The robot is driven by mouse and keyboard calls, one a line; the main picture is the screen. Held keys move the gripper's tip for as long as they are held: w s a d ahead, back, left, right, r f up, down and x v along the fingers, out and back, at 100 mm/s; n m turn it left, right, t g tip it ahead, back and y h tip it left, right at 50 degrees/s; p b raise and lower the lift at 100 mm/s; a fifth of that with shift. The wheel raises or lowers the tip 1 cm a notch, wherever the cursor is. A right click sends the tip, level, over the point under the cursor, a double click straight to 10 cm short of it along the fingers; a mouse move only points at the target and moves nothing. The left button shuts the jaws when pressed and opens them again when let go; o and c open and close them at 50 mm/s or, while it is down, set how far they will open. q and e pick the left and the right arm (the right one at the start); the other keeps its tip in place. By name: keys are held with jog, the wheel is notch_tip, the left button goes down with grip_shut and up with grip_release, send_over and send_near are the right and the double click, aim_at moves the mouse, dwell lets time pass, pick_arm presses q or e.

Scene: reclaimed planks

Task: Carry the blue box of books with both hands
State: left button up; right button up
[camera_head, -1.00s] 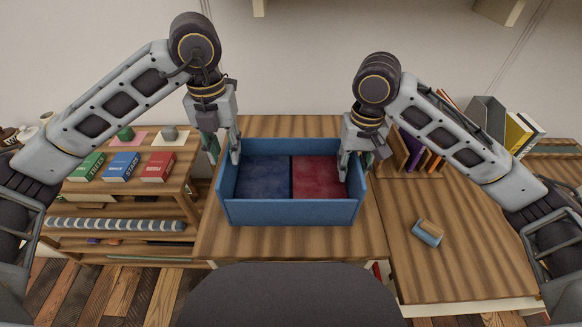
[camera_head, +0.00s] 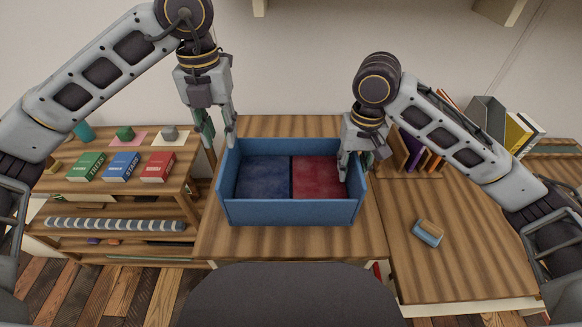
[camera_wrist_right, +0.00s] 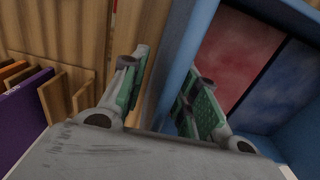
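The blue box (camera_head: 290,212) stands upright on the wooden table, open at the top. Inside lie a dark blue book (camera_head: 263,178) on the left and a red book (camera_head: 318,178) on the right. My left gripper (camera_head: 219,142) is open and empty, at the box's far left corner, with its fingertips around rim height. My right gripper (camera_head: 356,164) is at the right wall. In the right wrist view, the right gripper's fingers (camera_wrist_right: 160,95) are apart, one outside the wall and one on the inner side. The box's rim (camera_wrist_right: 182,68) passes between them, and I see no firm grip.
A shelf (camera_head: 72,183) at left holds green, blue and red books. A side table (camera_head: 455,265) at right carries a small blue-and-tan item (camera_head: 428,233) and a wooden rack of books (camera_head: 412,152). Bare tabletop (camera_head: 290,242) lies in front of the box.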

jog(key=shift+r, duration=0.15)
jog(key=shift+r, duration=5.85)
